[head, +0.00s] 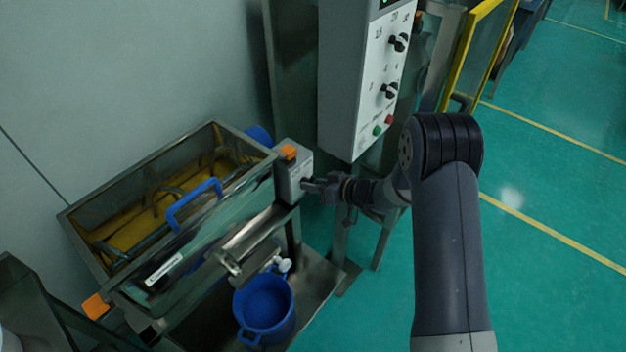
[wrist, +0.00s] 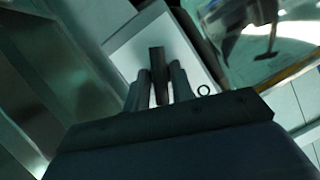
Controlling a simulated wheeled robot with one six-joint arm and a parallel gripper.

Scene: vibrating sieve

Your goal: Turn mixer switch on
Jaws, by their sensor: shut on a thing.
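The mixer (head: 245,190) is a steel trough with yellow contents and a blue handle, at left in the head view. Its grey switch box (head: 294,172), with an orange block on top, is at the trough's right end. My gripper (head: 307,184) is at the right face of this box. In the wrist view, my gripper (wrist: 162,88) is shut on the dark bar-shaped switch knob (wrist: 157,60), with one finger on each side. A ring mark shows on the pale switch plate (wrist: 138,48) right of the fingers. The fingers hide part of the knob.
A white control panel (head: 375,90) with black knobs and green and red buttons hangs close above my gripper. A blue bucket (head: 264,303) stands on the steel shelf under the mixer. The green floor (head: 545,215) at right is clear.

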